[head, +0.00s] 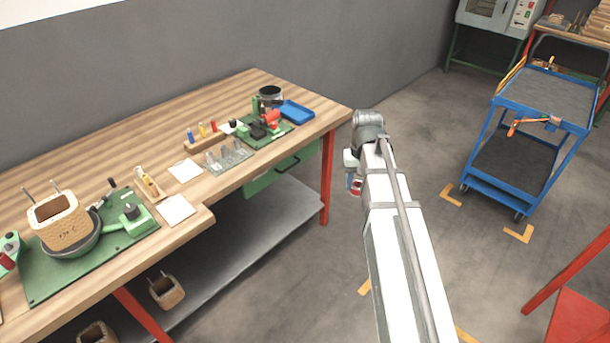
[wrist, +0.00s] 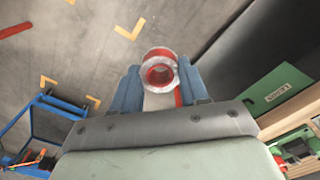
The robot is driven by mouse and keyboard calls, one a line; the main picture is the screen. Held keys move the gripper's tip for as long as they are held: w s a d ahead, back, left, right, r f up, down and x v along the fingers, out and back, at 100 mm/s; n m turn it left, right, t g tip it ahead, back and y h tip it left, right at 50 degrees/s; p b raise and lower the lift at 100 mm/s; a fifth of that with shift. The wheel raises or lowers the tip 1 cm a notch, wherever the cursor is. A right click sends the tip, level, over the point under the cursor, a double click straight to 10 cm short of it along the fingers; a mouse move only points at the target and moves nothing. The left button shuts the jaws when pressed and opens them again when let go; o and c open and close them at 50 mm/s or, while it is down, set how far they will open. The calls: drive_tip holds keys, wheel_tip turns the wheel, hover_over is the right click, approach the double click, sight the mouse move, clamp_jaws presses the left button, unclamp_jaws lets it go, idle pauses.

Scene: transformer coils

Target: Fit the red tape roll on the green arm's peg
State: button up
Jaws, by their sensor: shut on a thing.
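My gripper (wrist: 160,88) has its two blue fingers closed on the red tape roll (wrist: 149,77), a red ring with a pale whitish outer band. The roll's open hole faces the wrist camera. In the head view my gripper (head: 354,184) hangs over the floor just right of the table's right end, and a bit of the red roll (head: 356,188) shows at its tip. Green fixtures stand on the table: one with a dark knob (head: 131,213) on the left board, and one at the far left edge (head: 10,243). I cannot tell which bears the peg.
The wooden table (head: 240,185) holds a green board with a bowl and wound coil (head: 62,222), small tools, white cards, and a second green board with a red part (head: 271,117). A blue tray (head: 297,111) lies at its right end. A blue cart (head: 525,130) stands right.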

drive_tip(key=s+f, duration=0.8)
drive_tip(key=f, duration=0.1)
drive_tip(key=w+a+r+n, duration=0.2)
drive_tip(key=w+a, duration=0.2)
drive_tip(key=a, duration=0.5)
drive_tip(key=w+a+r+n, duration=0.1)
drive_tip(key=w+a+r, duration=0.2)
drive_tip(key=w+a, duration=0.35)
drive_tip(key=w+a+r+n, duration=0.2)
drive_tip(key=a, duration=0.8)
drive_tip(key=a+r+n, duration=0.2)
drive_tip(key=a+r, duration=0.2)
drive_tip(key=a, duration=1)
drive_tip(key=a+r+n, duration=0.2)
drive_tip(key=a+r, duration=0.2)
drive_tip(key=a, duration=1.1)
drive_tip(key=s+a+r+n, duration=0.1)
drive_tip(key=s+a+r, duration=0.35)
drive_tip(key=a, duration=0.55)
drive_tip(key=s+a+r+n, duration=0.25)
drive_tip(key=s+a, duration=0.35)
drive_tip(key=a, duration=0.5)
drive_tip(key=s+a+r+n, duration=0.1)
drive_tip(key=s+a+r, duration=0.45)
drive_tip(key=a, duration=0.45)
drive_tip(key=m, duration=0.2)
hover_over(5, 244)
drive_tip(key=shift+n, duration=0.25)
drive_tip(key=shift+f, duration=5.35)
drive_tip(key=shift+f, duration=1.25)
